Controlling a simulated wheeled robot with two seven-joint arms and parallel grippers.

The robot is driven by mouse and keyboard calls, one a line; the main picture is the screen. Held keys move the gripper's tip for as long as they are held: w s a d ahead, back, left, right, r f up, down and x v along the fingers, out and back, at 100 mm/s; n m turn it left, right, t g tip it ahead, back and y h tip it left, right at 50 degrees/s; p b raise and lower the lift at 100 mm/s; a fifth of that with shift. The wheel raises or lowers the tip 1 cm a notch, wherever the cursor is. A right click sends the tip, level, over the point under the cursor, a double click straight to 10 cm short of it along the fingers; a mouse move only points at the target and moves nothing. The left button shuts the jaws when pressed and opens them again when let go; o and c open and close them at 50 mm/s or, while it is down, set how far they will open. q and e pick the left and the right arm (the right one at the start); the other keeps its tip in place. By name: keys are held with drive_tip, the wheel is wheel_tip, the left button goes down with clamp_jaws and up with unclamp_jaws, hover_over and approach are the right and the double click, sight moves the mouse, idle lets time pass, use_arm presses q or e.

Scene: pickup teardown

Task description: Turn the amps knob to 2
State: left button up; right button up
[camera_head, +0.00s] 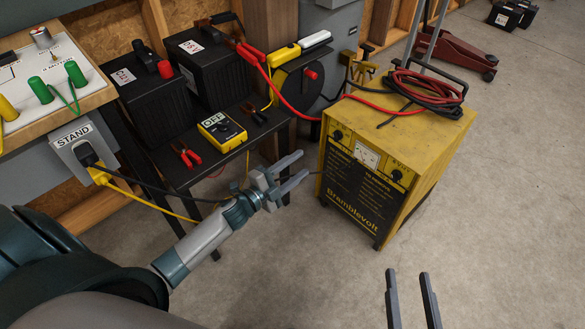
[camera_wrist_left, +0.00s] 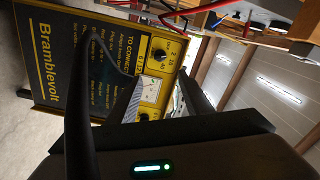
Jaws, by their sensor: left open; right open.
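The yellow Bramblevolt charger (camera_head: 428,190) stands on the floor right of centre, its black front panel facing left. Two dark knobs flank a white meter (camera_head: 367,154). The knob with numbers including 2 and 10 beside it, apparently the amps knob (camera_wrist_left: 160,55), is the left one in the head view (camera_head: 338,134). Its pointer setting is too small to read. The other knob (camera_head: 397,175) has a volt label. My left gripper (camera_head: 303,164) is open and empty, apart from the panel, pointing toward it. My right gripper (camera_head: 408,272) is open and empty in front of the charger.
Red and black cables (camera_head: 428,88) lie coiled on the charger's top. Cables hang behind my left arm. The floor right of the charger is clear.

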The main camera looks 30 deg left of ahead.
use_arm(q)
drive_tip(key=shift+v, duration=0.9)
use_arm(e)
drive_tip(key=shift+d+f, duration=0.1)
drive_tip(key=shift+f, duration=0.25)
